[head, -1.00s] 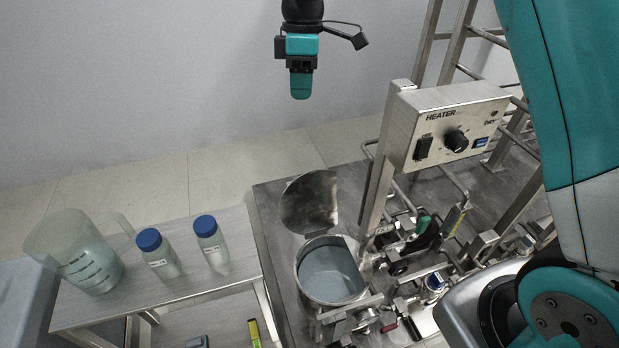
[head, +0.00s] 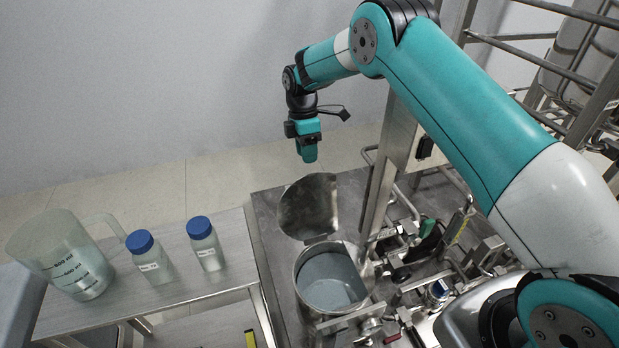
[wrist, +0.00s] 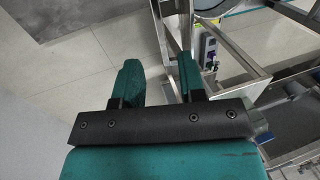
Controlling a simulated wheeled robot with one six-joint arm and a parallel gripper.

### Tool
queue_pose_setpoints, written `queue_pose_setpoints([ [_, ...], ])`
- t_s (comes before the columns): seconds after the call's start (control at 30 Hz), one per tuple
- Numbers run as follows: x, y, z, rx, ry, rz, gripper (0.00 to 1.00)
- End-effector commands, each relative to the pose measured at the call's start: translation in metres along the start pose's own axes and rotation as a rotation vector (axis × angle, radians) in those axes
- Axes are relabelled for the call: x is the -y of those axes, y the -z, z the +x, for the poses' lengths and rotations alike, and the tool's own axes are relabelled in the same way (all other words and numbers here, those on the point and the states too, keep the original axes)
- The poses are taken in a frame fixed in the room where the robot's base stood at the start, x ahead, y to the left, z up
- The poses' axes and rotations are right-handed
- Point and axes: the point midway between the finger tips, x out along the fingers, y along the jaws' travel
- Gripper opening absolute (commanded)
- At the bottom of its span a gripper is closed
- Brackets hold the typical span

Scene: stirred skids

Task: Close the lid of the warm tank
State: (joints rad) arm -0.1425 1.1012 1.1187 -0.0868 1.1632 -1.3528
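The warm tank (head: 299,277) is a round steel vessel on the skid in the head view, with grey-blue liquid inside. Its lid (head: 308,205) is a shiny steel disc that stands up, tilted back, at the tank's far rim. My gripper (head: 309,157) hangs in the air above and behind the lid, apart from it, fingers pointing down. In the wrist view my gripper (wrist: 160,80) shows two teal fingers with a gap between them and nothing held. The tank and lid cannot be made out for sure in the wrist view.
A steel post (head: 377,190) rises right of the tank, with pipes and valves beyond it. A side table (head: 190,283) at left holds a measuring jug (head: 68,262) and two blue-capped bottles (head: 148,262) (head: 206,247). The air around my gripper is clear.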

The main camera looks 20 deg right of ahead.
Motion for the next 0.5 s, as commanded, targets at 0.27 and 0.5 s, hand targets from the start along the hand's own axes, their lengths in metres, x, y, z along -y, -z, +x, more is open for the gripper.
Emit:
queue_pose_setpoints([
  [0.27, 0.000, 0.000, 0.055, 0.000, 0.001, 0.000, 0.37],
  [0.5, 0.000, 0.001, 0.071, 0.000, 0.000, 0.000, 0.37],
])
